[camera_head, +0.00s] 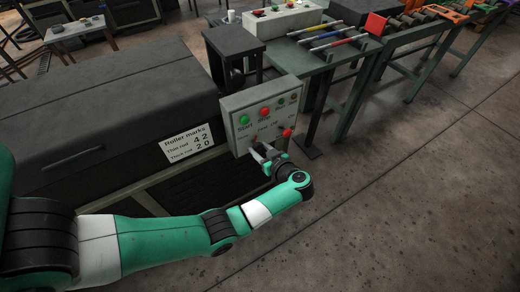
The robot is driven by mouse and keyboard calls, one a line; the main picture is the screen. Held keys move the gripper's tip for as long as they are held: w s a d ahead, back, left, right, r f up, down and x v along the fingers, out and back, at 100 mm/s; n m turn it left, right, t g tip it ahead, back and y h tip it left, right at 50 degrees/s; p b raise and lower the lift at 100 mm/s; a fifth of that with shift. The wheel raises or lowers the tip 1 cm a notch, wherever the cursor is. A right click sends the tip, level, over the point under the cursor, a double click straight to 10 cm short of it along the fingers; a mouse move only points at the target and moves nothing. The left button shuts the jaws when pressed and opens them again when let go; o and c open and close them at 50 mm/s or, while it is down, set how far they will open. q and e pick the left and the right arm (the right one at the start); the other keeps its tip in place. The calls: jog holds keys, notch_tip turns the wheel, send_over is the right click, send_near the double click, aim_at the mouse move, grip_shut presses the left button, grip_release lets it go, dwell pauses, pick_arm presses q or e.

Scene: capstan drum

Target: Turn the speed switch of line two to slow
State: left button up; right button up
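A grey control box (238,122) stands beside the dark machine, near the middle of the view. Its face has a green start button (244,119), a red stop button (265,113), small lamps at the upper right and a red knob (286,132). Small labels in a row under the buttons are hard to read. My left gripper (263,151) is at the lower part of this face, left of the red knob. My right gripper is out of view.
A dark machine cabinet (110,100) with a "Roller marks" sign (187,144) fills the left. A green bench (310,60) with coloured rods and a white button box (285,20) stands behind. The floor at right is clear.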

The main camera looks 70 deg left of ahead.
pick_arm(q)
grip_shut()
